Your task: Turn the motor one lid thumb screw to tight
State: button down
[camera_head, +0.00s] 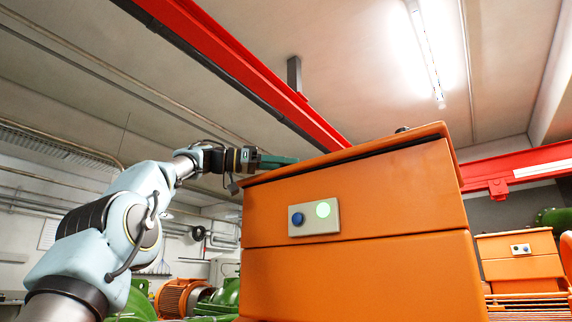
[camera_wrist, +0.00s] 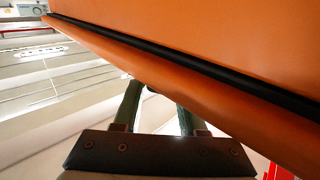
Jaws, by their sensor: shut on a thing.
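The motor one case is the large orange box (camera_head: 350,210) with an overhanging orange lid (camera_head: 360,150) in the head view. My gripper (camera_head: 284,161) is at the lid's upper left edge, its green-grey fingers lying level there. In the wrist view, the two fingers of my gripper (camera_wrist: 158,92) run up behind the orange lid rim (camera_wrist: 180,82), which hides their tips. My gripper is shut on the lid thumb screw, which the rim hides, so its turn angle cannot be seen. A small dark knob (camera_head: 402,129) stands on the lid further right.
A panel (camera_head: 314,217) with a blue button and a lit green lamp is on the case front. A red beam (camera_head: 250,70) runs overhead. A second orange case (camera_head: 518,255) stands at right. Green and orange machinery (camera_head: 185,298) is at lower left. Open air surrounds my arm's left side.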

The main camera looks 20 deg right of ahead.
jog(key=shift+c, duration=2.3)
grip_release()
jog(key=v, duration=1)
jog(key=shift+a+b, duration=0.35)
jog(key=shift+a, duration=0.05)
